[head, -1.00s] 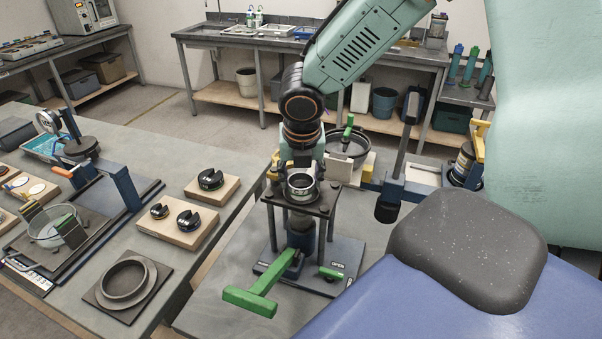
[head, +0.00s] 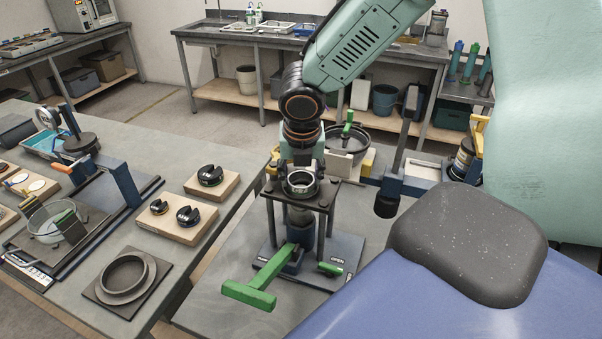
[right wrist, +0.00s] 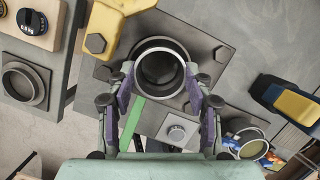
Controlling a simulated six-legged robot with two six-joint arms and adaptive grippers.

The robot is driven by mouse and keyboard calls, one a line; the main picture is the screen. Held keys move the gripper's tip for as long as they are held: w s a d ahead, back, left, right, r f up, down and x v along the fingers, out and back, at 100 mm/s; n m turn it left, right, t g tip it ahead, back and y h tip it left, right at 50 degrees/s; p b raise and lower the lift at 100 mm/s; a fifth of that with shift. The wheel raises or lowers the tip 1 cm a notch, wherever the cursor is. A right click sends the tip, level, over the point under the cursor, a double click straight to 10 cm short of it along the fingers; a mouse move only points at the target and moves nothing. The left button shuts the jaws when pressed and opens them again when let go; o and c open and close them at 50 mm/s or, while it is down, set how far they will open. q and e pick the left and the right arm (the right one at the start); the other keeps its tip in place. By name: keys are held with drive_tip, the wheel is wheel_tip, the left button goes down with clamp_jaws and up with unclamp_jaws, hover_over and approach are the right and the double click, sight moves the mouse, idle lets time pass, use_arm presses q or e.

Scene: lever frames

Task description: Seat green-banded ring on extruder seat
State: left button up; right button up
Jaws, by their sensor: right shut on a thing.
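My right gripper (head: 302,162) reaches down onto the extruder stand. It is shut on a grey metal ring (head: 301,190) over the dark top plate (head: 325,194), where the seat is. In the right wrist view the two fingers (right wrist: 160,92) grip the ring (right wrist: 184,62) from either side, and a second round edge shows inside it. No green band can be made out on the ring. I cannot tell whether it rests fully on the seat. The seat is mostly hidden under it. My left gripper is not in view.
A green T-handled lever (head: 250,294) sticks out at the stand's foot, beside a base marked OPEN. A bench at left holds wooden blocks with black slotted parts (head: 188,215) and a square plate with a round collar (head: 124,276). A dark post (head: 400,145) stands at right.

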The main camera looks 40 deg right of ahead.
drive_tip(key=shift+w+f, duration=0.15)
drive_tip(key=shift+f, duration=0.1)
drive_tip(key=o, duration=0.9)
drive_tip(key=shift+s, duration=0.2)
drive_tip(key=o, duration=0.4)
drive_tip(key=shift+w+f, duration=0.1)
drive_tip(key=shift+w, duration=0.05)
drive_tip(key=v, duration=1.2)
